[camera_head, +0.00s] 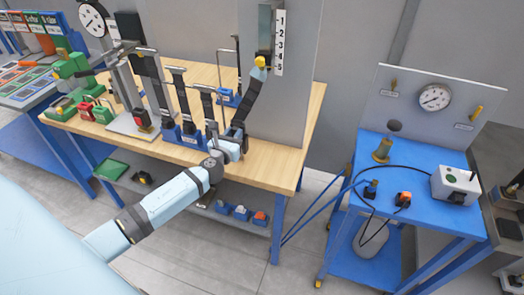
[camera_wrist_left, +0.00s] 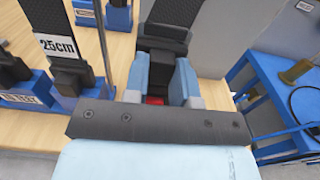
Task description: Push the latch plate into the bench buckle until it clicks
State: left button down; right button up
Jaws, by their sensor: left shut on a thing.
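My left gripper (camera_head: 236,142) is over the front right part of the wooden workbench (camera_head: 285,165). In the left wrist view its two light blue fingers (camera_wrist_left: 166,78) are shut on a black piece (camera_wrist_left: 158,58), which looks like the latch plate. A dark strap (camera_wrist_left: 172,14) runs up from it. In the head view a dark strap (camera_head: 254,92) rises from the gripper to a yellow-topped point on the grey panel. A small red part (camera_wrist_left: 155,100) shows between the fingers. Whether it belongs to the bench buckle cannot be told. The buckle is not clearly seen.
Several black straps on blue bases (camera_head: 190,140) stand close to the left of the gripper. A black block with a red top (camera_head: 142,118) sits on a grey plate. A blue cart (camera_head: 400,222) with a gauge panel stands at the right. Blue bins (camera_head: 241,213) are on the lower shelf.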

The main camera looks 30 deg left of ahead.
pick_arm(q)
jog(key=shift+f+b, duration=0.3)
jog(key=shift+f, duration=0.15)
pick_arm(e)
jog(key=shift+f, duration=0.4)
pick_arm(q)
jog(key=shift+r, duration=0.1)
jog(key=c, duration=0.8)
grip_release()
jog(key=shift+c, duration=0.2)
jog(key=b+v, duration=0.2)
jog(key=v, duration=1.2)
pick_arm(e)
jog(key=shift+a+f+n, duration=0.3)
jog(key=shift+a+f, duration=0.1)
jog(key=shift+a, duration=0.1)
pick_arm(q)
jog(key=shift+w, duration=0.1)
pick_arm(e)
jog(key=shift+w+r+y, duration=0.15)
jog(key=shift+r+y, duration=0.05)
jog(key=shift+y, duration=0.1)
